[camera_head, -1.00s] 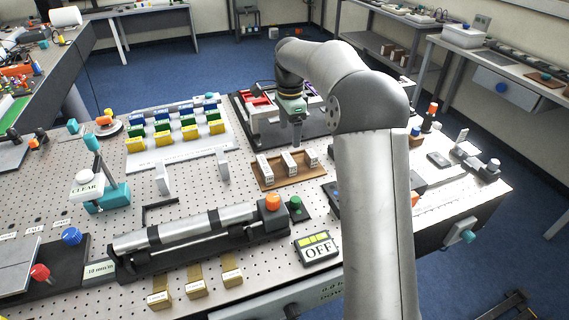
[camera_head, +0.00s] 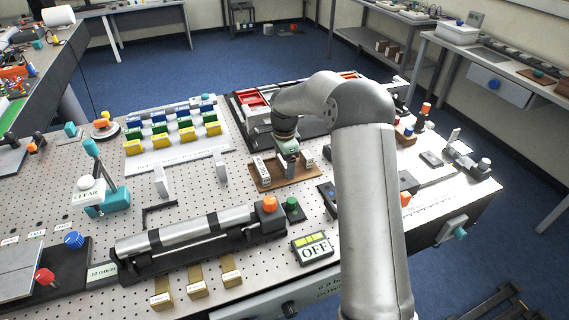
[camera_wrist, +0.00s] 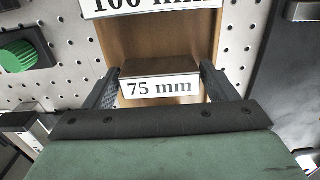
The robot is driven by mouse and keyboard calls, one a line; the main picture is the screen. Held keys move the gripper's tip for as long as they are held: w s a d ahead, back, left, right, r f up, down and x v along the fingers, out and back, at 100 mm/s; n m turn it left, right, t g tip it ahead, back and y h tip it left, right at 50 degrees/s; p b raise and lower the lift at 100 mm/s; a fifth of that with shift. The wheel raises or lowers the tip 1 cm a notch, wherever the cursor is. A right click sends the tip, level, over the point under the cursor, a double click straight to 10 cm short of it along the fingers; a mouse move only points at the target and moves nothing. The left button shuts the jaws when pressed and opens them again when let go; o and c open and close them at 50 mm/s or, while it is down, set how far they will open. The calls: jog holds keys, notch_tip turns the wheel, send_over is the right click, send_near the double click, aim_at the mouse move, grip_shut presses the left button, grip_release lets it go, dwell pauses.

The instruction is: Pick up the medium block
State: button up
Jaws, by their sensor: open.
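My gripper (camera_head: 288,158) is over the brown tray (camera_head: 265,186) that holds a row of small pale blocks. A left block (camera_head: 262,167) and a right block (camera_head: 308,157) show on either side of it; the middle of the row is hidden by my gripper. In the wrist view my gripper (camera_wrist: 160,72) is open, with a finger on each side of a brown block labelled 75 mm (camera_wrist: 160,88). Whether the fingers touch it, I cannot tell. A label reading 100 mm (camera_wrist: 150,7) shows beyond it, cut off by the top edge.
A green knob (camera_head: 292,206) and a long metal cylinder (camera_head: 185,232) lie in front of the tray. The OFF display (camera_head: 313,247) stands nearer. Two white upright plates (camera_head: 161,181) stand to the left. A black frame with red parts (camera_head: 252,98) is behind.

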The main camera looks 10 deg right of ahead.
jog(key=c, duration=0.9)
jog(key=shift+r, duration=0.1)
jog(key=shift+c, duration=0.2)
